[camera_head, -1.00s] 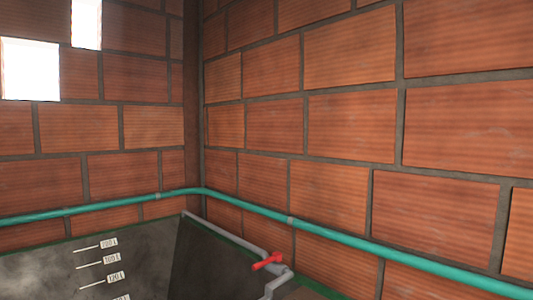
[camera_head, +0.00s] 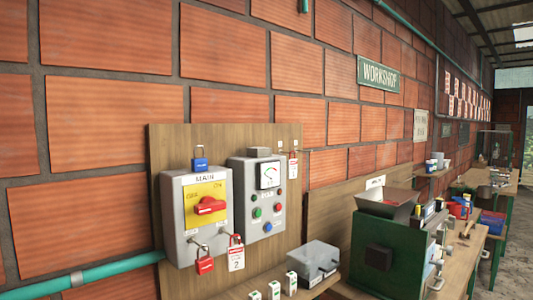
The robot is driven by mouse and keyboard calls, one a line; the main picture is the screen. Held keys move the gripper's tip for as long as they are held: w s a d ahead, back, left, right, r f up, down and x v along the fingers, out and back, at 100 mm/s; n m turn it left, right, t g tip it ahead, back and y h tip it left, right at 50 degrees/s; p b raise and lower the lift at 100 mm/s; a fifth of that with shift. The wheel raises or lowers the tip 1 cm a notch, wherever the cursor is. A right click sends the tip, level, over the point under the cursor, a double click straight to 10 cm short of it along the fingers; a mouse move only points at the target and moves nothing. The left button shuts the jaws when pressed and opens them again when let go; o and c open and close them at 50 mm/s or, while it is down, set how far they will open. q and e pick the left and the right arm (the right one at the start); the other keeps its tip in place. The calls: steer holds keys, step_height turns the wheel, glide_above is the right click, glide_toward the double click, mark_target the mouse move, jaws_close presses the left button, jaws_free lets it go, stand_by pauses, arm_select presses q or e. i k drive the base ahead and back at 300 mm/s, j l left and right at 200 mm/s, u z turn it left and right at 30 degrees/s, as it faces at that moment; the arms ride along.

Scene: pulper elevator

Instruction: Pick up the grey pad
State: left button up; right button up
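I cannot make out a grey pad for certain in the head view. Neither of my grippers is in view. A wooden board (camera_head: 163,155) on the brick wall carries a grey main switch box (camera_head: 180,217) with a red rotary handle (camera_head: 209,205) on a yellow plate.
A shelf under the board holds a clear-lidded box (camera_head: 320,257) and small white blocks (camera_head: 291,283). A teal pipe (camera_head: 110,270) runs along the wall. Open floor (camera_head: 518,255) shows at far right.

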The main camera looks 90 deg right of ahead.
mark_target(258, 152)
steer(key=z, duration=2.6)
steer(key=i+l+z, duration=0.15)
steer(key=k+j, duration=0.05)
